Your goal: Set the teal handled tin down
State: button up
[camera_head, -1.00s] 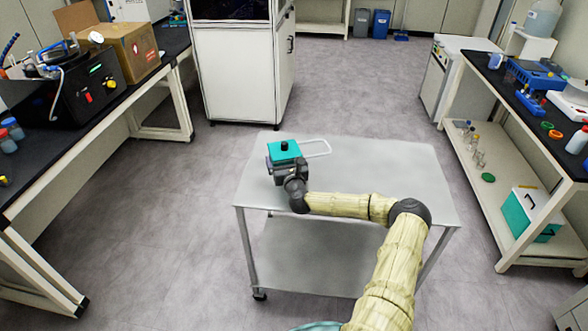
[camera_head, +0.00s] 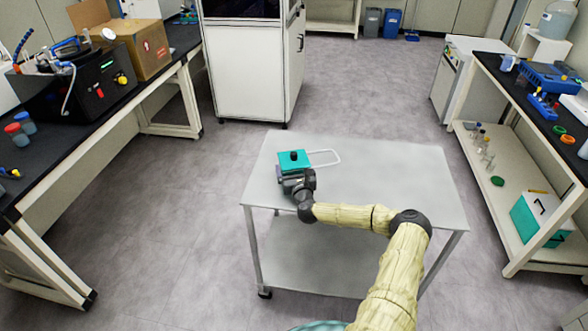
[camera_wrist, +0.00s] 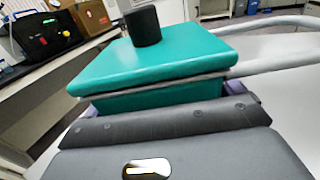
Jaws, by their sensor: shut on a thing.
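The teal tin (camera_head: 291,158) has a black knob on its lid and a pale loop handle (camera_head: 325,157) reaching out to the right. It is at the left part of the grey cart's top (camera_head: 390,180). My gripper (camera_head: 294,174) is at its near side and shut on it. In the wrist view the tin (camera_wrist: 155,62) fills the middle, upright, with the gripper's dark body just below it. The fingertips are mostly hidden. I cannot tell whether the tin's underside touches the cart top.
The cart top is bare to the right of the tin. A white cabinet (camera_head: 245,70) stands behind the cart. A black-topped bench (camera_head: 60,130) is at the left, and another bench with a lower shelf (camera_head: 500,165) is at the right. Grey floor lies between them.

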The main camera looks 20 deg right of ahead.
jog(key=shift+f, duration=0.1)
jog(key=o, duration=0.9)
jog(key=shift+r, duration=0.2)
jog(key=s, duration=0.4)
jog(key=s+a+b, duration=0.1)
jog(key=s, duration=0.3)
jog(key=s+a, duration=0.1)
jog(key=s, duration=0.2)
jog(key=shift+s+a, duration=0.2)
jog(key=shift+s, duration=0.2)
